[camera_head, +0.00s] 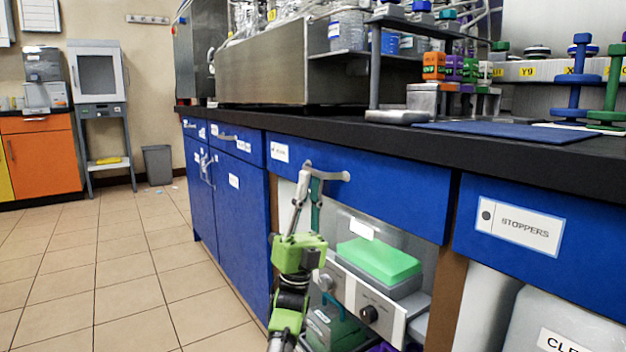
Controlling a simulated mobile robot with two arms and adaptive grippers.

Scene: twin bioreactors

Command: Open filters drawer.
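A wide blue drawer front (395,195) sits under the black counter in the middle of the view. A small white label (279,152) is at its left end, too small to read. Its grey bar handle (332,175) is on the left half. The drawer looks flush under the counter. My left gripper (308,178) reaches up from below, with its fingers at the left end of this handle. The fingers overlap the handle in the picture, and I cannot tell whether they grip it. My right gripper is out of view.
A drawer labelled STOPPERS (518,228) is at the right. Blue cupboards (232,190) stand at the left. Below the drawer, an open bay holds a device with a green top (378,262), close to my arm. The tiled floor (120,275) at left is clear.

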